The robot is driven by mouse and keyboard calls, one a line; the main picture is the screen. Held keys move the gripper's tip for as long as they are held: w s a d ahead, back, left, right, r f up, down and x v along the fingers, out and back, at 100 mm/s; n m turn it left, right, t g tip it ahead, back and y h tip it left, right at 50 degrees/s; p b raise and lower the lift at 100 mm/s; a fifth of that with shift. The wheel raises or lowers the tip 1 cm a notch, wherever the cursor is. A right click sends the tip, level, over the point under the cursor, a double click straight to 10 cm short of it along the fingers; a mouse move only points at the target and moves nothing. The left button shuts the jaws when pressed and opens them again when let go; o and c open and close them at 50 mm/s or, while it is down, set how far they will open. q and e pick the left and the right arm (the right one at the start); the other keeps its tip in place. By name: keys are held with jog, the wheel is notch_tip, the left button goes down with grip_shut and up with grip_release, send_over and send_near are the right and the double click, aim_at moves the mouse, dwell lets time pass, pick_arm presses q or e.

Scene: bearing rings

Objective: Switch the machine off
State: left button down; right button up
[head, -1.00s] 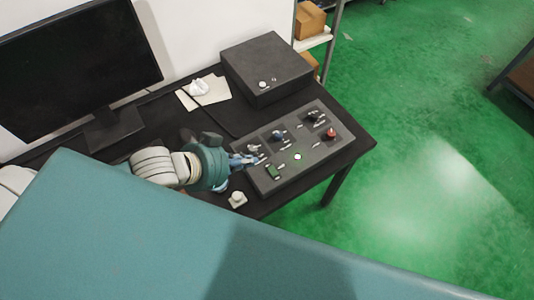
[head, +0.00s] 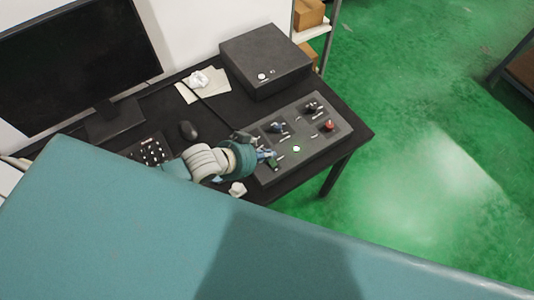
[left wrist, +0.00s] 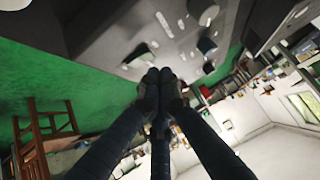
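The machine's dark grey control panel (head: 318,146) lies on the desk near its right end. It carries a red button (head: 329,125), a lit whitish-green button (head: 296,148), dark knobs (head: 278,127) and a small green switch (head: 273,165). My left gripper (head: 270,155) is over the panel's left part, close to the green switch. Whether it touches the panel I cannot tell. In the left wrist view its fingertips (left wrist: 159,75) are together with nothing seen between them, and the panel face (left wrist: 165,30) is just beyond. My right gripper is not in view.
A dark box (head: 265,62) stands behind the panel. A small white object (head: 237,188) sits by the desk's front edge. Green floor (head: 430,130) is open at right.

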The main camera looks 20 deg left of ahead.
pick_arm(q)
jog(key=shift+f, duration=0.6)
jog(key=shift+w+a+f, duration=0.1)
jog(key=shift+a+f, duration=0.1)
jog(key=shift+f, duration=0.2)
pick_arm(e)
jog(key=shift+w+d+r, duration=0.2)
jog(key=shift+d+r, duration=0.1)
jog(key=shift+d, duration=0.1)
pick_arm(q)
jog(key=shift+s+d+r+p, duration=0.3)
jog(key=shift+d+p, duration=0.15)
jog(key=shift+p, duration=0.3)
jog(key=shift+s+d+f, duration=0.1)
jog(key=shift+s+d, duration=0.1)
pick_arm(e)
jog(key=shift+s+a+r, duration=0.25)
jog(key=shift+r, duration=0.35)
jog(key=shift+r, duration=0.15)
